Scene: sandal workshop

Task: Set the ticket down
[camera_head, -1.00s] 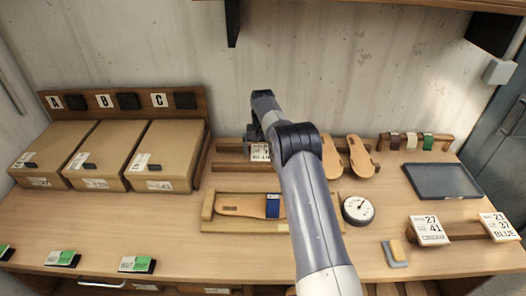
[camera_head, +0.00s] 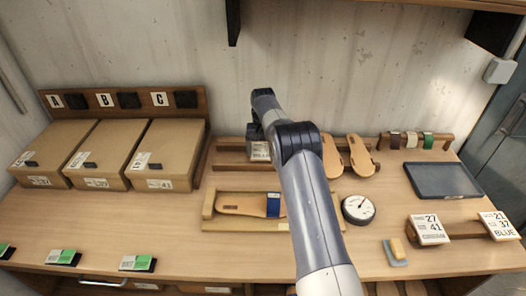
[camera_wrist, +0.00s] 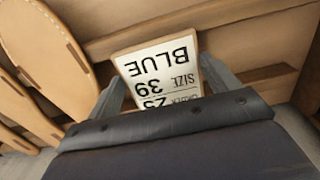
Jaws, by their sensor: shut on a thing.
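The ticket (camera_wrist: 158,72) is a white card with a wooden edge, reading "BLUE", "SIZE 39" and an order number partly cut off. It is between the fingers of my gripper (camera_wrist: 165,88) in the wrist view, and my gripper is shut on it. In the head view a part of the ticket (camera_head: 260,151) shows beside my arm, at the wooden rack (camera_head: 230,144) at the back of the bench. My arm hides most of my gripper there. I cannot tell whether the ticket touches the rack.
Sandal soles (camera_head: 360,156) stand right of my arm. In front lies a wooden tray (camera_head: 215,226) with a sole and blue strap. A round dial (camera_head: 358,209), a dark tablet (camera_head: 442,181) and two other tickets (camera_head: 429,229) are at right. Lidded boxes (camera_head: 165,150) stand at left.

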